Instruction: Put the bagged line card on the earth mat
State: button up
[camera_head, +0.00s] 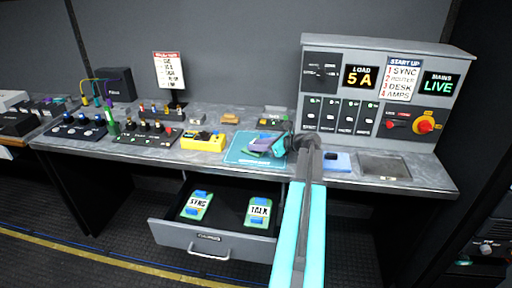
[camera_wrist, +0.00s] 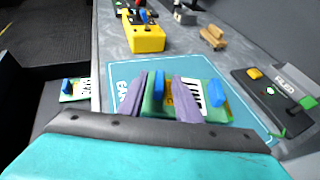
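A green card (camera_wrist: 205,95) with a white label and blue end pieces is on or just above the teal earth mat (camera_wrist: 120,70). My gripper's purple fingers (camera_wrist: 160,97) stand apart over the card. One blue piece shows between them with gaps on both sides, and the right finger covers part of the card. I cannot tell whether the card touches the mat, and no bag is clear. In the head view my gripper (camera_head: 262,145) is over the mat (camera_head: 237,157) and mostly hides the card.
An open drawer (camera_head: 208,248) below the bench holds a SYNC card (camera_head: 196,206) and a TALK card (camera_head: 259,212). A yellow box (camera_head: 203,141) stands left of the mat. A small device (camera_wrist: 272,100) lies close on the right. A blue item (camera_head: 337,162) and a grey tray (camera_head: 384,167) are further right.

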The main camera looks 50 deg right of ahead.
jog(key=b+v, duration=0.1)
jog(key=v, duration=1)
jog(key=shift+w, duration=0.15)
dwell(0.5)
jog(key=shift+a, duration=0.1)
